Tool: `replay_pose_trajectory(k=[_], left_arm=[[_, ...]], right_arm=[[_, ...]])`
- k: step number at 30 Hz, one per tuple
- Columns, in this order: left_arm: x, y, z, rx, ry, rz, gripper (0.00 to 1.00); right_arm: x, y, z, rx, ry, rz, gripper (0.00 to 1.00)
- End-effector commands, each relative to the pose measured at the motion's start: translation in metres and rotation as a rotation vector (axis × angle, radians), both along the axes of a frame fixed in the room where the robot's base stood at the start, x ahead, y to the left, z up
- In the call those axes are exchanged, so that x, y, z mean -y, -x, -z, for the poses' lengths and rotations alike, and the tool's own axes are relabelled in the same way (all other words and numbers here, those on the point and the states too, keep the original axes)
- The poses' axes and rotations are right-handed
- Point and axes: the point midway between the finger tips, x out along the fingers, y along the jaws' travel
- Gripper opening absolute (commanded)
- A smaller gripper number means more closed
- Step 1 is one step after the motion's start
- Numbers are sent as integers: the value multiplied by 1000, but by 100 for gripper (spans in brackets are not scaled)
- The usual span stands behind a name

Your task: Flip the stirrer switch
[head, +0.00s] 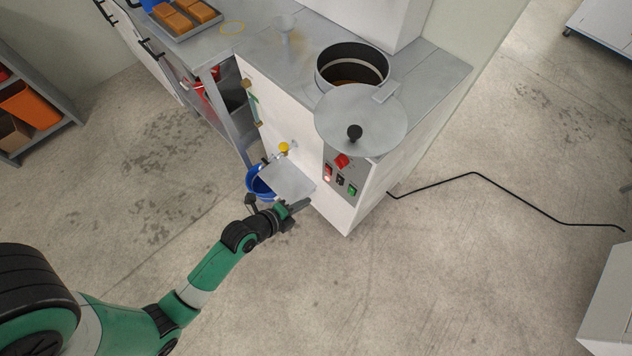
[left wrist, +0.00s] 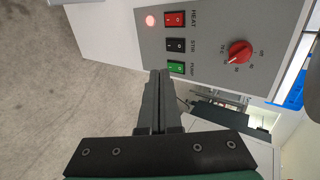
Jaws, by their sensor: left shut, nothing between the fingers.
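The stirrer switch (left wrist: 176,45) is a black rocker labelled STIR in the left wrist view. It sits between the red HEAT switch (left wrist: 174,19) and the green PUMP switch (left wrist: 176,67) on a grey panel (left wrist: 209,35). In the head view the black switch (head: 339,180) is on the white machine's front. My left gripper (head: 304,204) is shut and empty, in front of the machine and below the panel. In the left wrist view its fingertips (left wrist: 159,74) appear beside the PUMP switch; whether they touch the panel I cannot tell. My right gripper is not in view.
A red knob (left wrist: 239,52) and a lit pinkish lamp (left wrist: 150,20) are on the panel. A round lid (head: 362,112) with a black knob and an open pot (head: 352,68) are on top. A tilted grey plate (head: 288,180) and a blue bucket (head: 252,184) are near my left gripper.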

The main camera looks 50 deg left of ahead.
Motion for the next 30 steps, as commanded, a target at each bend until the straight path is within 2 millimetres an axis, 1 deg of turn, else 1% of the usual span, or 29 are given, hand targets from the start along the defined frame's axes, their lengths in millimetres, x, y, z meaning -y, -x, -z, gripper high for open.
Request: replay_pose_trajectory(k=[1, 3, 8, 11, 13, 17, 26, 30], left_arm=[[-1, 4, 6, 1, 0, -5, 0], [-1, 3, 2, 3, -1, -4, 0], [-1, 3, 3, 2, 0, -4, 0], [-1, -1, 7, 2, -1, -2, 0], [-2, -7, 12, 3, -1, -2, 0], [-4, -25, 27, 4, -1, -2, 0], [-12, -78, 66, 4, -2, -2, 0], [-15, -101, 67, 5, -1, -2, 0]], right_arm=[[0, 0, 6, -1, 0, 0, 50], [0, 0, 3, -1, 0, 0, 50], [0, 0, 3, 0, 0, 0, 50], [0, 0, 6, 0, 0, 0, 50], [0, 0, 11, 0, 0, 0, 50], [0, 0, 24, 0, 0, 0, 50], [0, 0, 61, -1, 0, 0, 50], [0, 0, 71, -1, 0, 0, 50]])
